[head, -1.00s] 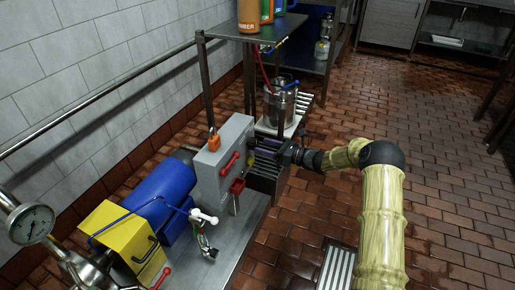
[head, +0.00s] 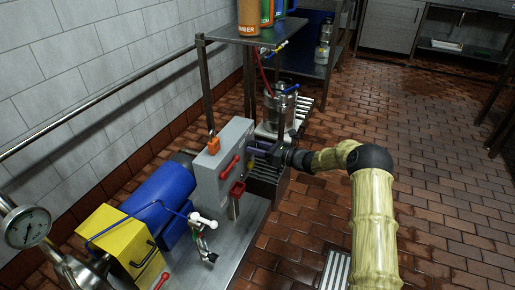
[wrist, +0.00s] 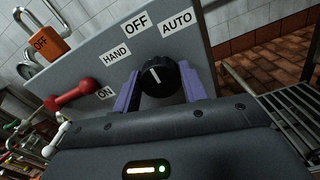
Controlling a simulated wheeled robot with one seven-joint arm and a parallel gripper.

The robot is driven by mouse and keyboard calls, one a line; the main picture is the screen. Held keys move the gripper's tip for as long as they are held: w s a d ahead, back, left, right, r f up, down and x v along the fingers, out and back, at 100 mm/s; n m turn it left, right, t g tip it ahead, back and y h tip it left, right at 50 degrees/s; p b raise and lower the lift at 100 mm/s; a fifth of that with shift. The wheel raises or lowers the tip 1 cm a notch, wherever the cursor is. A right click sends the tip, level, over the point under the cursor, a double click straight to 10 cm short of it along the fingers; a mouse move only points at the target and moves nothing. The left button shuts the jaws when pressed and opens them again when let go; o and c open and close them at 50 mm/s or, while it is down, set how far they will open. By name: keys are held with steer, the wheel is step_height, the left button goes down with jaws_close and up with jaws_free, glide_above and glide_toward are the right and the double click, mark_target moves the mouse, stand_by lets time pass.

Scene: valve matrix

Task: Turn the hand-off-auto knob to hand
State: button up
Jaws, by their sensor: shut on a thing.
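The hand-off-auto knob is a black round knob (wrist: 158,77) with a white pointer mark, on the grey panel box (head: 222,165). In the wrist view its mark points up and slightly left, roughly toward the OFF label (wrist: 136,25). The HAND label (wrist: 115,54) is to the left of OFF and the AUTO label (wrist: 176,22) to the right. My gripper (wrist: 158,86) has its purple fingers on both sides of the knob and is shut on it. In the head view my gripper (head: 259,150) meets the panel's right face, and the knob is hidden there.
A red lever handle (wrist: 75,94) by the ON label and an orange OFF padlock (wrist: 50,42) are left of the knob. A steel pot (head: 279,107) stands behind my gripper. A blue motor (head: 163,195) is left of the panel. The tiled floor at right is open.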

steer(key=shift+n, duration=0.4)
steer(key=n+p, duration=0.1)
steer(key=n, duration=0.8)
steer(key=shift+s+p, duration=0.1)
steer(key=shift+p, duration=0.25)
steer(key=shift+f, duration=0.1)
steer(key=o, duration=1)
steer(key=shift+c, duration=0.2)
